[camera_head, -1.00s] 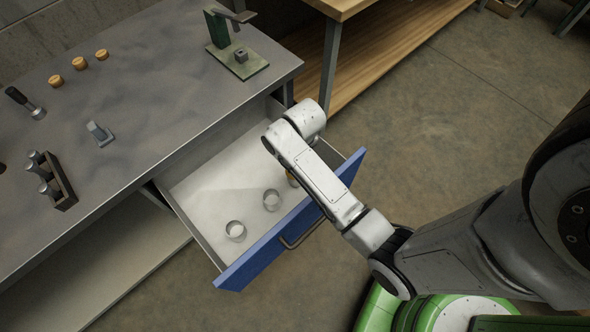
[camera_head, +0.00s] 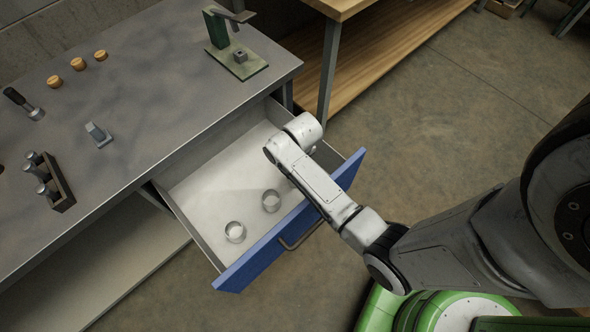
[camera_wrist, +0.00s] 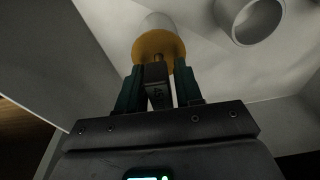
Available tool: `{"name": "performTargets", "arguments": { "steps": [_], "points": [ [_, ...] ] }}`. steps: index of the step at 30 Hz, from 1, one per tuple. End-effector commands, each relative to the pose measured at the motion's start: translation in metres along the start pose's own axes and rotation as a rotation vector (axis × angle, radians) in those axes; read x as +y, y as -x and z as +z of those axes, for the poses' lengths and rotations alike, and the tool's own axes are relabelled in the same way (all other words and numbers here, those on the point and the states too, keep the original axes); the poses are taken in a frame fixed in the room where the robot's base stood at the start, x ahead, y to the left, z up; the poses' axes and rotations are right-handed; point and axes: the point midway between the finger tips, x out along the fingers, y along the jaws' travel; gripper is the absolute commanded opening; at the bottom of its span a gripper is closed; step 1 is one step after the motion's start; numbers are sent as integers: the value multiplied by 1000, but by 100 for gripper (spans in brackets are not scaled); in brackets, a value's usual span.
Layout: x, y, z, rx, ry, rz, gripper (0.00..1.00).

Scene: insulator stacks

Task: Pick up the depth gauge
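My gripper (camera_wrist: 160,92) reaches down into the open drawer; in the head view my own arm hides its fingers. In the wrist view its two dark green fingers stand on either side of a dark marked block (camera_wrist: 157,88) with a short metal stem (camera_wrist: 158,58) above it. A yellow disc (camera_wrist: 157,46) and a pale cylinder (camera_wrist: 158,22) lie beyond the stem. This piece may be the depth gauge, but I cannot be sure. Whether the fingers press on the block is not clear.
The blue-fronted drawer (camera_head: 262,262) holds two pale rings (camera_head: 271,201) (camera_head: 235,231); one ring shows in the wrist view (camera_wrist: 250,20). On the bench (camera_head: 130,75) are orange discs (camera_head: 78,63), a black-handled tool (camera_head: 22,102), a grey block (camera_head: 98,134), a rack (camera_head: 62,190) and a green stand (camera_head: 236,58).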

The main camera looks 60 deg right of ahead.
Motion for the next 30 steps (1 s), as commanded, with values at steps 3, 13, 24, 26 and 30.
{"name": "performTargets", "arguments": {
  "steps": [3,13,24,26,30],
  "points": [
    [0,0,0,0,0,0,23],
    [0,0,0,0,0,0,0],
    [0,6,-2,3,0,0,0],
    [0,13,-3,4,1,0,0],
    [0,39,-7,5,1,0,0]
  ]
}}
